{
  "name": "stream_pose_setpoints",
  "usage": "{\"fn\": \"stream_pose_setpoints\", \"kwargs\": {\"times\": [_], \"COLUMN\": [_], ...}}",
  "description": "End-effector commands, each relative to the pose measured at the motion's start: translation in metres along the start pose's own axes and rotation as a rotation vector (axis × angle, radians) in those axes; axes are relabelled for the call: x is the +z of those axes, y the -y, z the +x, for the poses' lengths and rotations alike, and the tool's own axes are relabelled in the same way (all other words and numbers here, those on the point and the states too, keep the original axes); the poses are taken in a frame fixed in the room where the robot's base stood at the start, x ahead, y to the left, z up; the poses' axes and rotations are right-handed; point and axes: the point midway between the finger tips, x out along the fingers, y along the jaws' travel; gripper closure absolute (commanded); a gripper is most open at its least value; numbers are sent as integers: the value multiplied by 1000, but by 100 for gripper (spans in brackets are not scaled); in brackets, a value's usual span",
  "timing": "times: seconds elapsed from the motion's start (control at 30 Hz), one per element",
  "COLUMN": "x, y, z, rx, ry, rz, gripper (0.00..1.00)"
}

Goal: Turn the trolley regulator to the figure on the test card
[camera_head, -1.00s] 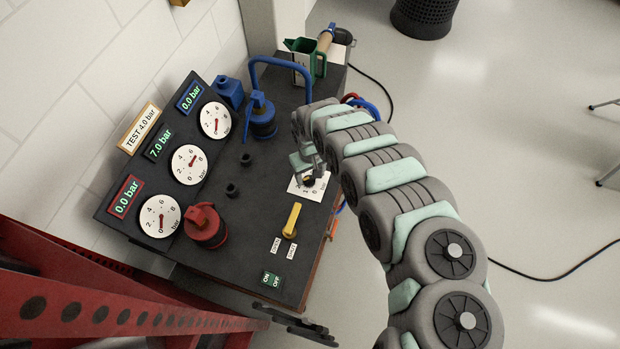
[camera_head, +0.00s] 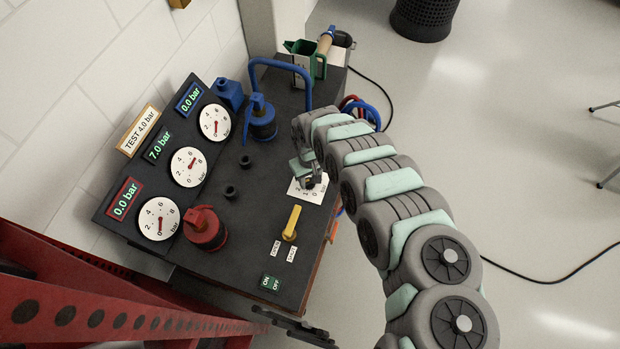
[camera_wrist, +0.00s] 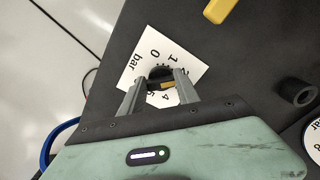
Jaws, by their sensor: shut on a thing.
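The regulator (camera_wrist: 159,72) is a dark knob on a white dial plate (camera_wrist: 138,68) marked in bar. My gripper (camera_wrist: 160,84) is shut on it, one finger on each side. A small orange mark shows on it between the fingers; I cannot tell which figure it points to. In the head view my gripper (camera_head: 306,176) covers part of the dial plate (camera_head: 310,194). The test card (camera_head: 138,131) reads TEST 4.0 bar. The displays read 0.0 bar on blue (camera_head: 188,98), 7.0 bar on dark green (camera_head: 157,147) and 0.0 bar on red (camera_head: 124,199).
A yellow lever (camera_head: 291,223) stands near the dial plate, with a green ON/OFF switch (camera_head: 271,282) below. Red framework (camera_head: 90,310) borders the lower left.

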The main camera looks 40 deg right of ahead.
Motion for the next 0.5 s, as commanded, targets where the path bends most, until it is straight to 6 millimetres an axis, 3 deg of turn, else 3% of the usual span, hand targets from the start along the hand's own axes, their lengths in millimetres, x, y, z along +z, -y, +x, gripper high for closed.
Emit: {"fn": "stream_pose_setpoints", "kwargs": {"times": [0.27, 0.5], "x": [0, 0], "y": [0, 0], "z": [0, -1], "rx": [0, 0], "ry": [0, 1], "rz": [0, 15], "gripper": [100, 100]}}
